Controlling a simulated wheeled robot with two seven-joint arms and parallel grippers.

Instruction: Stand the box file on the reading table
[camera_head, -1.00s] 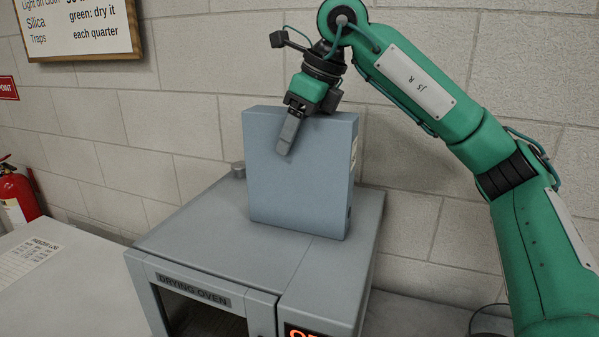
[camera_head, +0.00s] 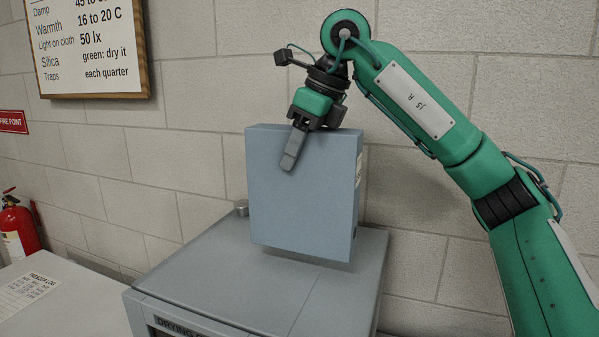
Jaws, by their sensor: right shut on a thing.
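The box file (camera_head: 302,205) is a blue-grey upright box with a pale label on its right side. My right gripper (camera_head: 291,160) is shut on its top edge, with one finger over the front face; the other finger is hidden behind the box. The box file hangs over the top of the drying oven (camera_head: 190,285), and a shadow under its lower edge suggests a small gap. The reading table is not identifiable in this view. My left gripper is not in view.
A small grey knob (camera_head: 241,208) stands on the oven top behind the box. A pale bench (camera_head: 75,300) with a paper log sheet (camera_head: 27,292) lies at left. A red fire extinguisher (camera_head: 17,228) stands by the block wall, under a framed notice (camera_head: 92,45).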

